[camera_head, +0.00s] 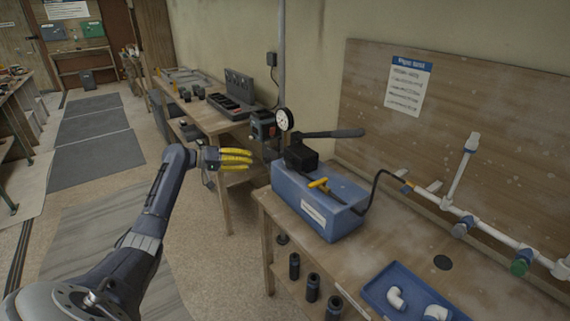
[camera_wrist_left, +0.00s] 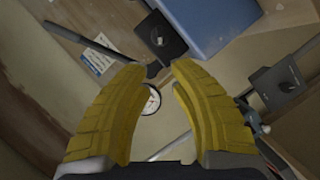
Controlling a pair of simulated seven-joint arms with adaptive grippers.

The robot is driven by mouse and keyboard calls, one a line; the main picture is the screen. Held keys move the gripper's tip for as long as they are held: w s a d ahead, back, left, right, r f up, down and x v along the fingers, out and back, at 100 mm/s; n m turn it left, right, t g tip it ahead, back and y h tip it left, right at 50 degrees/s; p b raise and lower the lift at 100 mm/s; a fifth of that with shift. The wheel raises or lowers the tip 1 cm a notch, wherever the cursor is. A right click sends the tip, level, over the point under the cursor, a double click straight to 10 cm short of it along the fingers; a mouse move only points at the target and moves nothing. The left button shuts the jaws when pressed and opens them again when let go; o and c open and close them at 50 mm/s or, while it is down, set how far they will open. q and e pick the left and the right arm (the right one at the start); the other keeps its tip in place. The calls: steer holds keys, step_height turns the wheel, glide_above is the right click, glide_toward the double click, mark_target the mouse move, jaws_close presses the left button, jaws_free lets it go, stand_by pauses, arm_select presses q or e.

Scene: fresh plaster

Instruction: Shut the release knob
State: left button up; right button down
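A blue test pump tank (camera_head: 312,207) stands on the near wooden bench, with a black pump head (camera_head: 300,157), a long black lever (camera_head: 333,133) and a round white gauge (camera_head: 284,119). A yellow handle (camera_head: 318,184) sits on its top; I cannot tell whether this is the release knob. My left gripper (camera_head: 249,158) is open and empty, left of the pump and apart from it. In the left wrist view its yellow fingers (camera_wrist_left: 160,75) are spread, with the gauge (camera_wrist_left: 152,101) between them and the tank (camera_wrist_left: 208,22) beyond.
A black hose (camera_head: 370,197) runs from the tank to white piping (camera_head: 480,233) along the board. A blue tray (camera_head: 405,297) with white elbows lies at the bench front. A second bench (camera_head: 205,115) stands behind.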

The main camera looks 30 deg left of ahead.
mark_target(289, 163)
arm_select(q)
steer(key=x, duration=1.5)
steer(key=shift+a, duration=0.1)
steer(key=shift+o, duration=0.5)
jaws_close()
steer(key=shift+s, duration=0.1)
